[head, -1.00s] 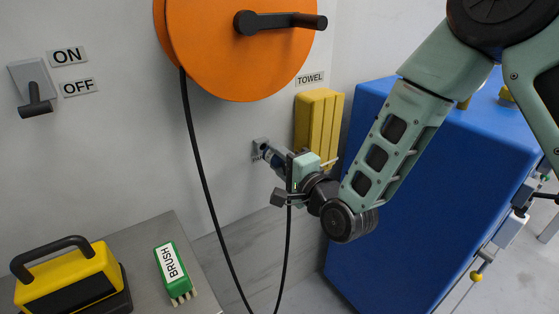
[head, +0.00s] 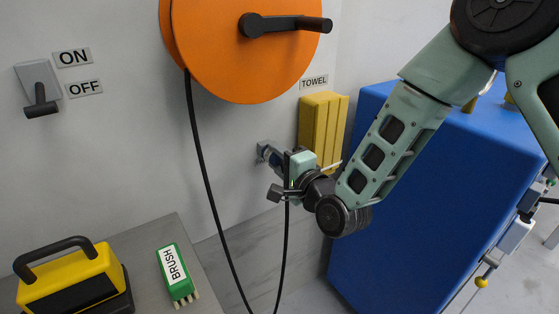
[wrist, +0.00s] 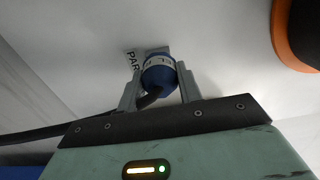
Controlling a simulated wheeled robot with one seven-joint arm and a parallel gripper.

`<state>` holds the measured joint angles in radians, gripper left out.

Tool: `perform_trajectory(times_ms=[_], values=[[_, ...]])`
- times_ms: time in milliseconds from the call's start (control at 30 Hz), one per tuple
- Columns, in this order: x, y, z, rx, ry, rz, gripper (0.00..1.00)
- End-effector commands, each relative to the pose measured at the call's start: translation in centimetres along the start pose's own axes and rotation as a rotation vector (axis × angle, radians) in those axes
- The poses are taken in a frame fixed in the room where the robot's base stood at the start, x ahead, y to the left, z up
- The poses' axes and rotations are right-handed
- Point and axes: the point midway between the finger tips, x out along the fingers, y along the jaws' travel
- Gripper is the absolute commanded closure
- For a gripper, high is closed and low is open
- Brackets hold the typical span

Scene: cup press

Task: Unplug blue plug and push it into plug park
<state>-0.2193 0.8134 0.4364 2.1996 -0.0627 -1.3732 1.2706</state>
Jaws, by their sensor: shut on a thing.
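My gripper (head: 275,160) is at the wall, to the left of the yellow block. In the wrist view its two grey fingers (wrist: 158,88) are shut on the blue plug (wrist: 158,74), one on each side. The plug has a pale marked band, and a black cable bends away from it to the left. A grey wall fitting (head: 262,148) is directly at the plug's far end. A partly hidden label reading "PAR" (wrist: 131,60) is beside that fitting in the wrist view. The plug hides the fitting's opening, so I cannot tell how deep the plug sits.
The yellow block (head: 322,130) under the TOWEL label and the blue cabinet (head: 420,190) are close to my arm. The orange reel (head: 240,50) is above. A black cable (head: 205,180) hangs in a loop below. A green brush (head: 175,272) lies on the grey table (head: 150,235).

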Motion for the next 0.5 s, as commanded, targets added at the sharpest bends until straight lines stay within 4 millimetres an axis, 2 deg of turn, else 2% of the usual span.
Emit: perform_trajectory(times_ms=[300,333,400,500], values=[[0.78,-0.01,-0.03,0.0,0.001,-0.001,0.92],[0.77,-0.02,-0.03,0.0,0.001,-0.001,0.59],[0.75,-0.03,-0.02,0.0,0.001,-0.001,0.4],[0.74,-0.02,-0.02,0.0,0.0,-0.001,0.39]])
